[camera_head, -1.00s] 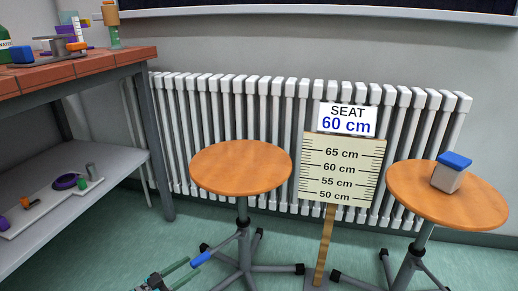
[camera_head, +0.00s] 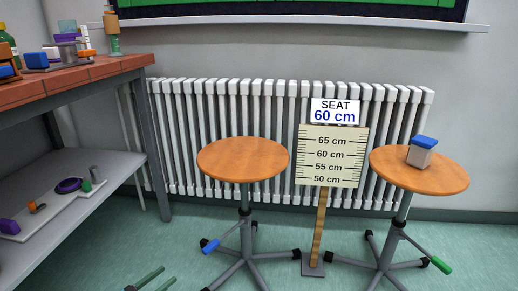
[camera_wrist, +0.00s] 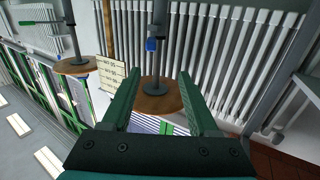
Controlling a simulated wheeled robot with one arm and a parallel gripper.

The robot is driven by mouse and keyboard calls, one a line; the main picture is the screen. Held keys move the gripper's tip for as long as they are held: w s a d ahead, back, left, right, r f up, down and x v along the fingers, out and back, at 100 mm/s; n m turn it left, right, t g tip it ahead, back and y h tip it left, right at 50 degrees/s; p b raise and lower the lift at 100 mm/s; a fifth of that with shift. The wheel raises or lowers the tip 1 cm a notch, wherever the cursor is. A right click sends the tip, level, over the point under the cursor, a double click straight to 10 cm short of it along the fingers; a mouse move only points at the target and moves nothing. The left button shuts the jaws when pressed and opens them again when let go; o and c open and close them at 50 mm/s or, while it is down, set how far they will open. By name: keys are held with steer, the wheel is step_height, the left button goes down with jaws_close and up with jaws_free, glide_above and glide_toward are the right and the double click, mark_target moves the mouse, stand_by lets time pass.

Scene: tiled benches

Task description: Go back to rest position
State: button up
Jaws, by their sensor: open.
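My gripper (camera_head: 146,278) shows at the bottom edge of the head view, low over the floor in front of the left stool, only its green finger ends in view. In the wrist view my gripper (camera_wrist: 157,80) is open, its two green fingers wide apart with nothing held between them. The wrist picture looks upside down, with a round stool seat (camera_wrist: 155,104) seen beyond the fingers, apart from them.
Left stool (camera_head: 243,159) and right stool (camera_head: 420,170), which bears a blue-topped block (camera_head: 422,152), flank a height gauge (camera_head: 330,155) signed "SEAT 60 cm". A radiator (camera_head: 220,105) is behind. A tiled bench (camera_head: 85,75) with lower shelf (camera_head: 85,205) stands left. Floor in front is open.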

steer(key=w+a+r+n+t+y+p, duration=0.1)
steer(key=w+a+r+n+y+p, duration=0.15)
steer(key=w+r+y, duration=1.05)
steer(key=w+d+r+n+g+y+p, duration=0.1)
steer(key=w+d+r+n+g+y, duration=0.15)
steer(key=r, duration=0.55)
steer(key=w+d+r+n+g+y+p, duration=0.1)
steer(key=d+r+n, duration=0.15)
steer(key=r, duration=0.55)
steer(key=s+d+f+g+h+p, duration=0.1)
steer(key=s+d+g, duration=0.5)
steer(key=s+d, duration=1.5)
steer(key=s+d+g+h+p, duration=0.2)
steer(key=s+d+g+h, duration=0.2)
steer(key=s+d, duration=1.7)
steer(key=s+g, duration=0.3)
steer(key=s, duration=0.5)
steer(key=shift+f+h+p, duration=0.3)
steer(key=shift+f+h, duration=0.05)
steer(key=shift+g, duration=0.25)
steer(key=shift+c, duration=0.8)
steer(key=shift+d, duration=0.15)
